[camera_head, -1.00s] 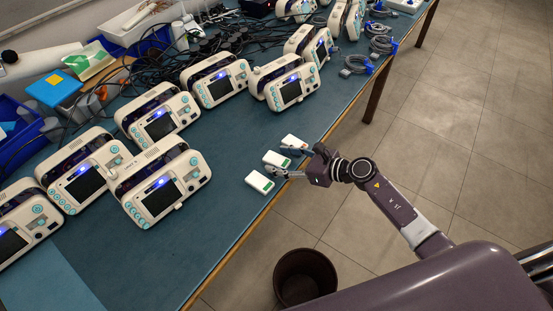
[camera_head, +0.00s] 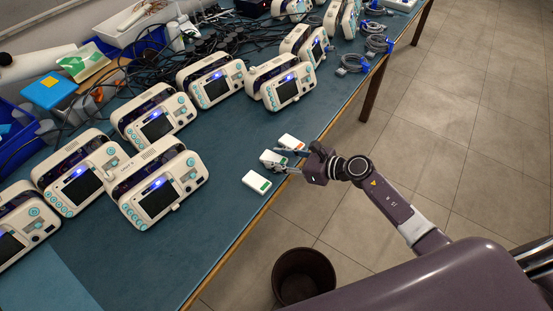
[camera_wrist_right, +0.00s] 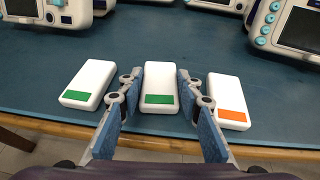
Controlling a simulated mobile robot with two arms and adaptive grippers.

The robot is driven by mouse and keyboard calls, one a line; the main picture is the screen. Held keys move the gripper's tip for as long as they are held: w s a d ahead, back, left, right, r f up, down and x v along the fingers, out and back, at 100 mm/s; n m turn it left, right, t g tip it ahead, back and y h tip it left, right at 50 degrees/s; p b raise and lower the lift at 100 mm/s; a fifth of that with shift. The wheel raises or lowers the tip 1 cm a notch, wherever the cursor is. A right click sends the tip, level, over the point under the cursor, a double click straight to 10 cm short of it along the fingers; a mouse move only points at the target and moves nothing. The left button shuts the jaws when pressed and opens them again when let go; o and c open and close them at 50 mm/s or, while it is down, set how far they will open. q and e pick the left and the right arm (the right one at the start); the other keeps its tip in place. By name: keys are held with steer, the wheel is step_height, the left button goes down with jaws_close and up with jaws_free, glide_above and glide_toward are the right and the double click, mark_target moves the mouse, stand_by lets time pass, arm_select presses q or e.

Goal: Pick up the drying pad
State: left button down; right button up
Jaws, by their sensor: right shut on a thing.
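Three white packs lie in a row near the front edge of the blue-green table. The middle white pack (camera_wrist_right: 160,83) has a green label. My right gripper (camera_head: 279,162) is shut on its sides, with one finger on each side in the right wrist view (camera_wrist_right: 160,92). I cannot tell whether this pack is clear of the table. A second green-labelled pack (camera_wrist_right: 88,83) and an orange-labelled pack (camera_wrist_right: 228,99) lie on either side, outside the fingers. I cannot identify any of them as a drying pad. My left gripper is not in view.
Several monitors with lit blue lights, such as this one (camera_head: 163,190), stand behind the packs. Black cables (camera_head: 215,50) and blue bins (camera_head: 20,130) lie at the back. A dark waste bin (camera_head: 304,280) stands on the floor. Bare table shows between packs and monitors.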

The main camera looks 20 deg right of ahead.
mark_target(278, 160)
step_height(278, 160, up, 20)
steer(key=p, duration=0.1)
steer(key=shift+p, duration=0.4)
steer(key=shift+f, duration=0.15)
